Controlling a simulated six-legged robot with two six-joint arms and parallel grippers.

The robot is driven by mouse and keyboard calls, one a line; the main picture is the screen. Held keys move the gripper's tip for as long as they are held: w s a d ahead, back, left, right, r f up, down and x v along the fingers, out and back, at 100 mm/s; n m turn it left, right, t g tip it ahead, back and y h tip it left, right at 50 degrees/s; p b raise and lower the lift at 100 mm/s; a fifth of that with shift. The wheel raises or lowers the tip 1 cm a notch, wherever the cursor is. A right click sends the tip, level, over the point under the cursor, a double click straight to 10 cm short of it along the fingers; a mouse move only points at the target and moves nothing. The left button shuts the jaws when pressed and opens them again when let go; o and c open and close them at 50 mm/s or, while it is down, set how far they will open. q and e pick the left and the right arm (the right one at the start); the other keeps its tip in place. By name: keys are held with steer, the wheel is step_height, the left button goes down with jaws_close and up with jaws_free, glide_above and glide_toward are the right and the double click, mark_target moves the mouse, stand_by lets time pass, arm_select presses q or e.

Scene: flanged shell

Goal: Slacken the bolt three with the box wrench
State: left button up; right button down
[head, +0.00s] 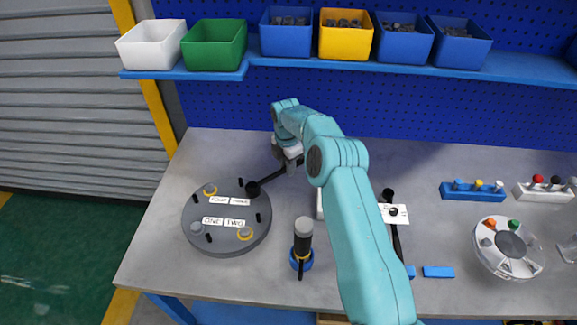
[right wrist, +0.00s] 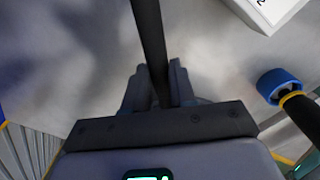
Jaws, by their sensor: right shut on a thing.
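The flanged shell (head: 225,245) is a dark round disc at the left of the bench, with white labels for one, two, three and four. My right gripper (head: 289,164) is shut on the handle of the black box wrench (head: 268,179). In the right wrist view the handle (right wrist: 149,35) runs between the fingers (right wrist: 155,88). The wrench's ring end (head: 253,188) is over the shell's edge beside the label for three (head: 239,202). Bolts one (head: 195,228), two (head: 245,233) and four (head: 209,188) show. My left gripper is out of view.
A round grey fixture (head: 494,262) and a blue rack (head: 472,192) are at the right. Bins line the shelf (head: 390,62) behind. Bench left of the shell is clear.

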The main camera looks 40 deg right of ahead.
stand_by(0.3)
steer(key=shift+r+p, duration=0.95)
steer(key=shift+r, duration=2.1)
